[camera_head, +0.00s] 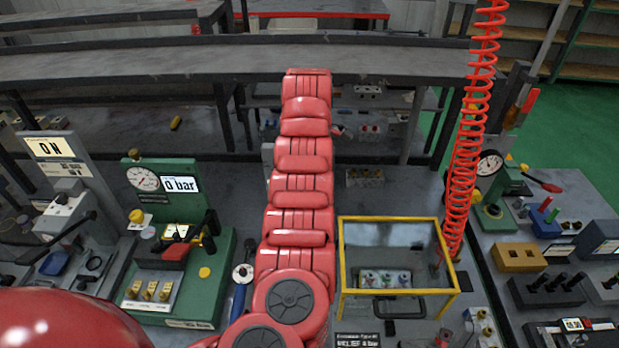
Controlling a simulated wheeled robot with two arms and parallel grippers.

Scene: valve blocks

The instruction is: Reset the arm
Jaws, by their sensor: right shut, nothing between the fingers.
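My right arm (300,190) shows as a red, ridged form rising from the bottom middle, with two dark round discs near its base. My right gripper (306,80) is at its upper end, shut and with nothing seen held, in front of the rear bench in the picture. The fingertips are hard to make out. A smooth red part of my left arm (60,320) fills the bottom left corner; my left gripper is not in view. The arm covers the middle of the work surface.
A green station (215,285) with a gauge and "0 bar" display stands left of the arm. Right of it is a yellow-framed clear box (390,218). A red coiled hose (467,140) hangs further right. A dark bench (180,65) crosses behind.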

